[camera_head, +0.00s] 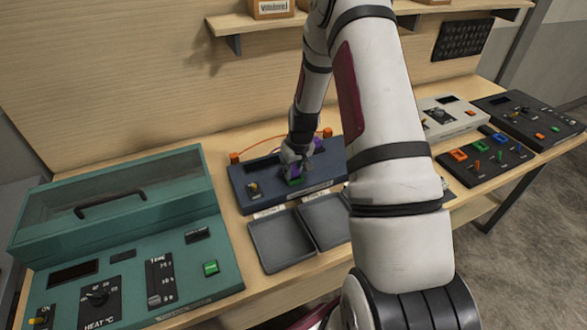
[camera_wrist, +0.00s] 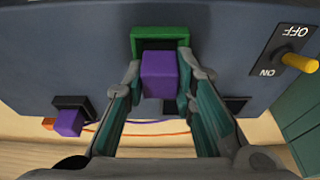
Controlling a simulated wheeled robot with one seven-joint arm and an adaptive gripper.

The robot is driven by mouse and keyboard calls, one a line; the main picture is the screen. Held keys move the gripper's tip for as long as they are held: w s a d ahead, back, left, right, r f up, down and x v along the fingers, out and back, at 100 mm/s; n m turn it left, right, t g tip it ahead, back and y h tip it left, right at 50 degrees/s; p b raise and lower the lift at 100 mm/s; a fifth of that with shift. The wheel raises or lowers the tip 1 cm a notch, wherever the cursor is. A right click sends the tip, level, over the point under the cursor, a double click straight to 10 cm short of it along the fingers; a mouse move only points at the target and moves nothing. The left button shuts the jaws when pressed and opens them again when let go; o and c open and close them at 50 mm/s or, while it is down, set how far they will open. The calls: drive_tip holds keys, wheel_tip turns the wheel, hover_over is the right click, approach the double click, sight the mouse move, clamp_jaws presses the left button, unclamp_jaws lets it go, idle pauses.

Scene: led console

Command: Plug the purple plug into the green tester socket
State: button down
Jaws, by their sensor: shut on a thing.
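A purple plug (camera_wrist: 160,75) is held between the two fingers of my gripper (camera_wrist: 160,95) in the wrist view. The green tester socket (camera_wrist: 160,33) frames the plug from behind. The plug lines up with the socket opening, but I cannot tell how deep it sits. In the head view, my gripper (camera_head: 294,165) is low over the dark blue tester (camera_head: 240,185), with the green socket (camera_head: 294,182) right at its tips. A second purple block (camera_wrist: 68,122) sits at a black socket, seen left in the wrist view.
Thin purple and orange cables (camera_wrist: 150,133) run behind the fingers. A yellow switch (camera_wrist: 300,62) stands on the tester. Two empty grey trays (camera_head: 280,240) lie in front of it. A teal heater box (camera_head: 120,235) is left; other consoles (camera_head: 485,155) are right.

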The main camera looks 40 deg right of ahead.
sight(293, 167)
drive_tip(key=shift+s+f, duration=0.15)
drive_tip(key=shift+f, duration=0.3)
drive_tip(key=c, duration=1.2)
unclamp_jaws()
drive_tip(key=shift+c, duration=0.2)
drive_tip(key=shift+f, duration=0.1)
drive_tip(key=o, duration=0.7)
drive_tip(key=shift+r, duration=0.2)
drive_tip(key=shift+c, duration=0.2)
drive_tip(key=shift+r, duration=0.1)
drive_tip(key=shift+r, duration=3.45)
